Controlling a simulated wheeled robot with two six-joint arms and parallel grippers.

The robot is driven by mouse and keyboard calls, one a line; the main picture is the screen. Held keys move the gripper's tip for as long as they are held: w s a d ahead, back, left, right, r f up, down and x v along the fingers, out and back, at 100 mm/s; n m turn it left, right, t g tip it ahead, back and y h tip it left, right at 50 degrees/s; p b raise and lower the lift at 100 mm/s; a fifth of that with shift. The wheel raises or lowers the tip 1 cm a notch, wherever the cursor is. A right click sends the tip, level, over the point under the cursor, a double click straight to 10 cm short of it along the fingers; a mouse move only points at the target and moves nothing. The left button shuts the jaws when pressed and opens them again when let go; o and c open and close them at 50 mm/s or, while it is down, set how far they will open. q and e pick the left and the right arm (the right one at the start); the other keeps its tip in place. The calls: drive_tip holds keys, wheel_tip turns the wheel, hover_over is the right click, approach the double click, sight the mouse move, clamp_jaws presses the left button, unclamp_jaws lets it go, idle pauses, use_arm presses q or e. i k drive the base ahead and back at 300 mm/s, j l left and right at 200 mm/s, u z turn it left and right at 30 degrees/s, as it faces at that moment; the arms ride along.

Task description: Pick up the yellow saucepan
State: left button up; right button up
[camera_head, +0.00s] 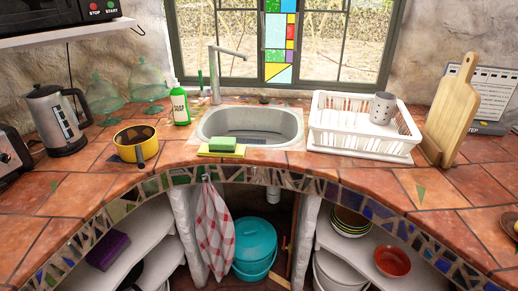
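The yellow saucepan (128,147) stands upright on the tiled counter, left of the sink. A short dark handle points toward the front edge of the counter. Nothing covers the pan. Neither of my grippers shows in this view.
A kettle (57,121) and glass domes (103,96) stand behind the pan. A green soap bottle (180,105), a sponge (223,143) and the sink (250,126) are to its right. A toaster (11,157) is at far left. The tiles (75,180) before the pan are clear.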

sight(139, 152)
drive_tip(key=i+j, duration=0.15)
drive_tip(key=i+j+u, duration=0.15)
drive_tip(key=i+u, duration=0.5)
drive_tip(key=i, duration=0.2)
